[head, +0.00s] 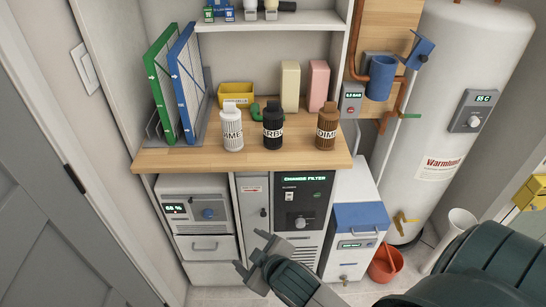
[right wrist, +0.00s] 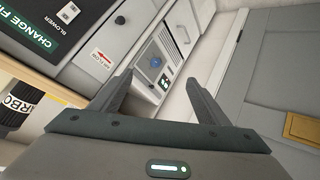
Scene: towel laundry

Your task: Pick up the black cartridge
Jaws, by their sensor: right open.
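The black cartridge (head: 273,126) stands upright on the wooden counter (head: 180,159), with a white label band that partly reads "ARBO". It is between a white cartridge (head: 231,128) on its left and a brown cartridge (head: 326,128) on its right. In the right wrist view the black cartridge (right wrist: 14,110) shows at the left edge, partly cut off. My right gripper (head: 252,252) is open and empty, in front of and below the counter, well apart from the cartridge. It also shows in the right wrist view (right wrist: 158,80). My left gripper is not in view.
Green and blue framed filters (head: 185,85) stand at the counter's left. A yellow bin (head: 236,94) and pale yellow and pink blocks (head: 319,85) are behind the cartridges. Cabinets (head: 300,208) are below the counter. A white tank (head: 458,75) stands right. The counter's front strip is clear.

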